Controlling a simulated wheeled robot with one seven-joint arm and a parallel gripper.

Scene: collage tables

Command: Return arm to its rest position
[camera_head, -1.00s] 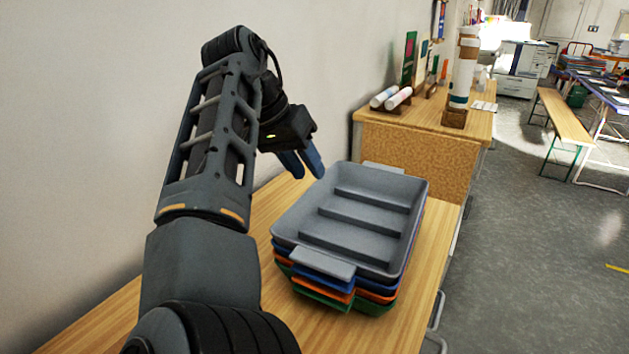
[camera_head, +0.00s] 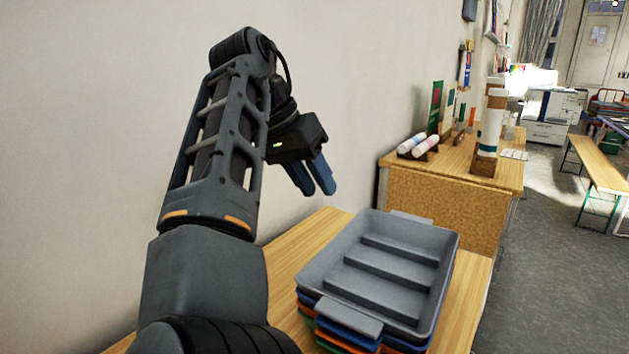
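My gripper (camera_head: 321,190) hangs at the end of my raised, bent arm, left of the middle of the view. Its two blue fingers point down and to the right, with a narrow gap between them. I see nothing between the fingers. The gripper is above and to the left of a stack of trays, apart from it. The top tray (camera_head: 345,313) is grey with ridges across its inside. Blue, orange and green trays show beneath it.
The stack stands on a wooden table (camera_head: 302,245) along a plain wall. Behind it is a higher wooden cabinet (camera_head: 442,207) with white rolls (camera_head: 425,146) and a tall tube (camera_head: 491,125) on top. A bench (camera_head: 598,165) stands at the far right. Grey floor (camera_head: 560,280) is clear on the right.

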